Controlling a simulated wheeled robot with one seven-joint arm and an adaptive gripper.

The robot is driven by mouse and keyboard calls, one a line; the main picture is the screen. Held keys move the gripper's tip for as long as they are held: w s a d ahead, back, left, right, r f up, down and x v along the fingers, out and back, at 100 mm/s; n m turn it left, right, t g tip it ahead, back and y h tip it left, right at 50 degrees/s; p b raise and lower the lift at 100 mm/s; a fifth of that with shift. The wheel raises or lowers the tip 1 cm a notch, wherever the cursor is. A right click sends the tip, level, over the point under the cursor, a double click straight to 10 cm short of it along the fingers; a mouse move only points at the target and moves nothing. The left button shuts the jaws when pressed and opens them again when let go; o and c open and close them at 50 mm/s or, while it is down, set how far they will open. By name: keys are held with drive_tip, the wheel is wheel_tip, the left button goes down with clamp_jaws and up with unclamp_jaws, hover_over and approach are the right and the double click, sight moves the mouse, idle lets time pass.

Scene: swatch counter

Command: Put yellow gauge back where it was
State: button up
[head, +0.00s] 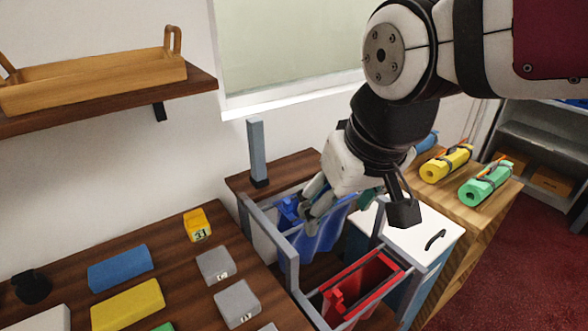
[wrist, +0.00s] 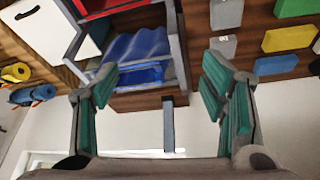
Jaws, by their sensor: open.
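The yellow gauge (head: 197,225), a small upright-looking block with a dark-digit display on its front, stands on the dark wooden counter (head: 185,285) in the head view. It is behind the grey blocks and to the left of my gripper. I cannot make it out in the wrist view, where a finger may hide it. My gripper (head: 318,205) is over the grey-framed rack, near the blue bin. In the wrist view my gripper (wrist: 160,82) has its teal-padded fingers wide apart with nothing between them.
The rack holds a blue bin (wrist: 138,48) and a red bin (head: 362,284); a grey post (head: 257,153) rises behind it. Grey blocks (head: 237,303), a blue block (head: 120,268) and a yellow block (head: 127,305) lie on the counter. Rolled mats (head: 446,162) lie right.

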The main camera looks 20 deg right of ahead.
drive_tip(key=s+d, duration=0.1)
drive_tip(key=s, duration=0.6)
drive_tip(key=shift+s+d+f, duration=0.15)
drive_tip(key=shift+d+f, duration=0.05)
drive_tip(key=shift+f, duration=0.2)
drive_tip(key=shift+r+p, duration=0.55)
drive_tip(key=shift+r, duration=0.2)
